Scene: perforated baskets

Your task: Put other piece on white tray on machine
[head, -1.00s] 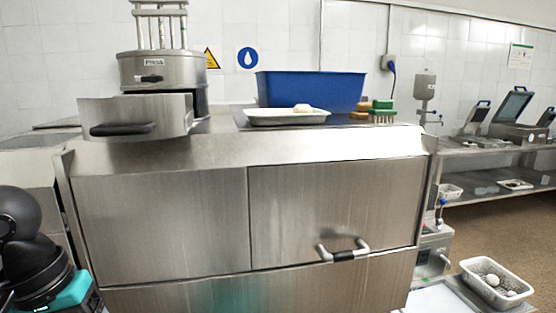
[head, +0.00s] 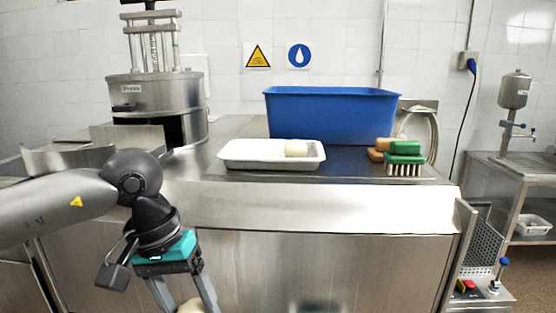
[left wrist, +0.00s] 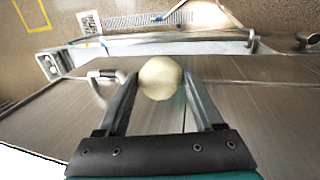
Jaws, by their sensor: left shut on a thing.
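My left gripper (head: 186,300) is low in front of the machine, left of and below the tray. It is shut on another pale round piece (left wrist: 160,78), which shows between the fingertips in the left wrist view. In the head view only the top of this held piece shows at the bottom edge. My right gripper is not in view.
A blue bin (head: 330,112) stands behind the tray. A steel press (head: 155,95) stands at the left. The machine's front edge lies between my left gripper and the tray.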

